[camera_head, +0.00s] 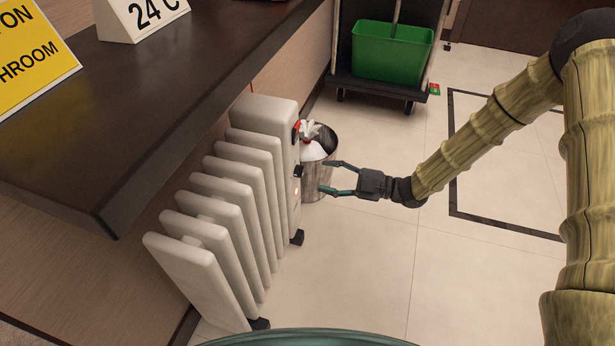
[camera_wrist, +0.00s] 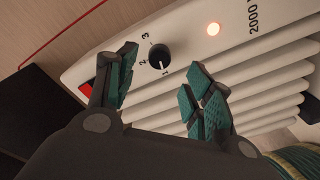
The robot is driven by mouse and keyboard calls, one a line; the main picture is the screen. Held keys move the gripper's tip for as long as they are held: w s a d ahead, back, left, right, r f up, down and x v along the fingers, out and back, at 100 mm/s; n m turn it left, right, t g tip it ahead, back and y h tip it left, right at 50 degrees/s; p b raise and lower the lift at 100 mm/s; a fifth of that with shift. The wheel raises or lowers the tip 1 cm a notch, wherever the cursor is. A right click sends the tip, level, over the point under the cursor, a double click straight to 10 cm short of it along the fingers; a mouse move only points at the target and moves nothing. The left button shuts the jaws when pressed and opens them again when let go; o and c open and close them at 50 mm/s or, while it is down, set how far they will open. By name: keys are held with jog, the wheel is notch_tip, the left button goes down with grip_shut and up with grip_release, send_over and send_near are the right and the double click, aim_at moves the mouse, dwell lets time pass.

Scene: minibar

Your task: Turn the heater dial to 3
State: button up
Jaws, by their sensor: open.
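The white heater (camera_head: 225,195) stands on the floor beside the counter. Its control panel faces right, toward my gripper (camera_head: 328,177). The black dial (camera_wrist: 160,56) shows clearly in the wrist view, with the marks 1, 2 and 3 around it. Its white line points down, close to the 1. In the head view the dial (camera_head: 297,171) is a small dark knob on the panel's edge. My gripper is open and empty, and in the wrist view its fingers (camera_wrist: 162,72) are spread on both sides of the dial. I cannot tell whether they touch the panel.
A lit lamp (camera_wrist: 213,29) and a red switch (camera_wrist: 87,90) are on the panel. A metal bin (camera_head: 322,178) with a white item stands behind the gripper. The dark counter (camera_head: 140,90) overhangs beside the heater. A cart with a green bucket (camera_head: 392,52) stands behind. The right floor is clear.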

aim_at(304, 172)
jog(key=shift+b+x, duration=1.15)
jog(key=shift+x, duration=2)
jog(key=c, duration=1)
